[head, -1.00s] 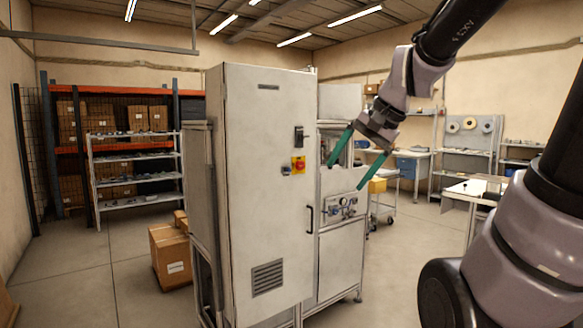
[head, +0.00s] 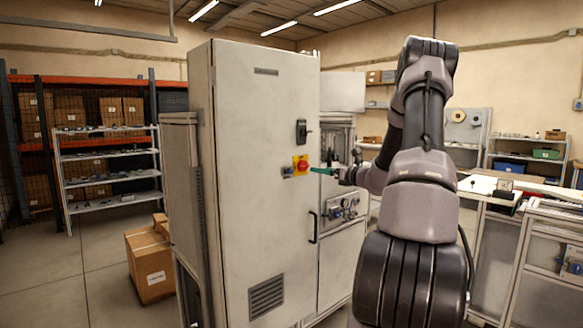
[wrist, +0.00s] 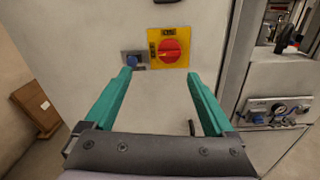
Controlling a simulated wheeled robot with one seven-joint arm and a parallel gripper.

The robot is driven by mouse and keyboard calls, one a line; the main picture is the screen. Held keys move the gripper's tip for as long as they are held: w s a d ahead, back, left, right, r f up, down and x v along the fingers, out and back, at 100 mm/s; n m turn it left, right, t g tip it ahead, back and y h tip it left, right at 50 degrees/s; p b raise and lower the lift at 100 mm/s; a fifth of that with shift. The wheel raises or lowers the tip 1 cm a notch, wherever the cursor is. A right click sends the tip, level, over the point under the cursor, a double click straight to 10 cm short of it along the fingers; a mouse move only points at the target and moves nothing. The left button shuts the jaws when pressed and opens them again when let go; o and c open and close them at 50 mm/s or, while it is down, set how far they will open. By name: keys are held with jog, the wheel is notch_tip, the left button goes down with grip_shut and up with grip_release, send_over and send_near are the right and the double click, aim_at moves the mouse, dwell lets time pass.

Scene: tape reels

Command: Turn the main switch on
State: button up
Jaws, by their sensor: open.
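The main switch, a red rotary knob on a yellow plate (head: 301,165), is on the door of the tall grey cabinet (head: 262,110). In the head view my gripper (head: 324,171) is just right of the switch, partly hidden by my arm. I cannot tell whether a fingertip touches the door.
A small blue knob on a grey plate (wrist: 133,60) is left of the switch, close to the left fingertip. A black door handle (head: 314,227) is below, and a dark latch (head: 301,131) above. A gauge panel (head: 343,208) is to the right. Boxes (head: 150,262) stand left.

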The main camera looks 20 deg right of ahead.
aim_at(306, 167)
jog(key=shift+m, duration=0.4)
jog(key=x, duration=0.3)
jog(key=d+x, duration=0.1)
jog(key=x, duration=0.7)
jog(key=shift+w+d+f, duration=0.25)
jog(key=shift+w, duration=0.2)
jog(key=c, duration=1.4)
